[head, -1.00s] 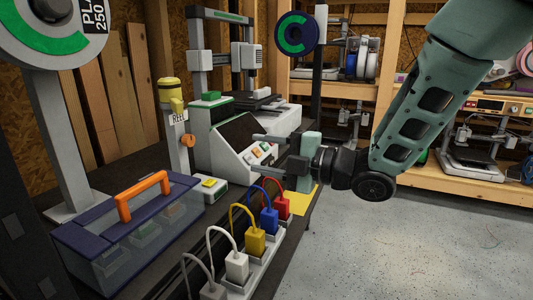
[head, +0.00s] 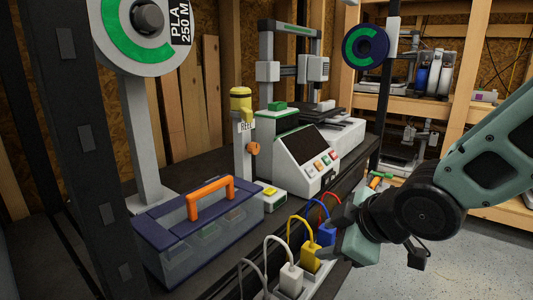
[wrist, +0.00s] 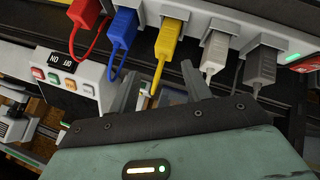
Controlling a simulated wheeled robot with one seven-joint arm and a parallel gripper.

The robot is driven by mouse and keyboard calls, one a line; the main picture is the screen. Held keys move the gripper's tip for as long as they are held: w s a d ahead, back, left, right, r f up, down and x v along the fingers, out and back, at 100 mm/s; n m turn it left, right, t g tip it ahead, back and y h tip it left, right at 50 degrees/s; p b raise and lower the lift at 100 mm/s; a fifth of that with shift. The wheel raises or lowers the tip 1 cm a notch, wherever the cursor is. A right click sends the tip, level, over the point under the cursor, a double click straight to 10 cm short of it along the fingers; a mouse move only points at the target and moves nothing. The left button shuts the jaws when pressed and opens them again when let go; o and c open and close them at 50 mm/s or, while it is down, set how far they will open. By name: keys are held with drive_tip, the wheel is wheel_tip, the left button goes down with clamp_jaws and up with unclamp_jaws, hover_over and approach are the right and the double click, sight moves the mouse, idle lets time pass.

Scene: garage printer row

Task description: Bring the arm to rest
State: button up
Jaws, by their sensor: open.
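My gripper (head: 338,240) is at the lower right of the head view, at the front edge of the bench, by the row of plugs. Its teal body partly covers the plug strip and the red plug's end. In the wrist view my gripper (wrist: 162,92) shows two fingers spread apart with nothing held between them. The yellow plug (wrist: 167,38) and the white plug (wrist: 215,52) are beyond the fingers; I cannot tell whether there is contact. My arm (head: 490,165) reaches in from the right edge, bent at the black wrist joint.
A blue plug (head: 326,234) and a grey plug (wrist: 261,66) stand in the same row. A clear toolbox (head: 205,235) with an orange handle is to the left. A white control box (head: 308,160) stands behind the plugs. Open floor (head: 470,248) lies at right.

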drive_tip(key=s+d+f+m+g+h, duration=0.1)
drive_tip(key=s+m+g+h, duration=0.2)
drive_tip(key=s, duration=0.7)
drive_tip(key=s+d+f+m+g+h, duration=0.15)
drive_tip(key=s+m+g, duration=0.25)
drive_tip(key=s, duration=0.6)
wheel_tip(320, 180, up, 29)
drive_tip(key=p, duration=2.9)
drive_tip(key=shift+w+a, duration=0.2)
drive_tip(key=shift+w, duration=0.05)
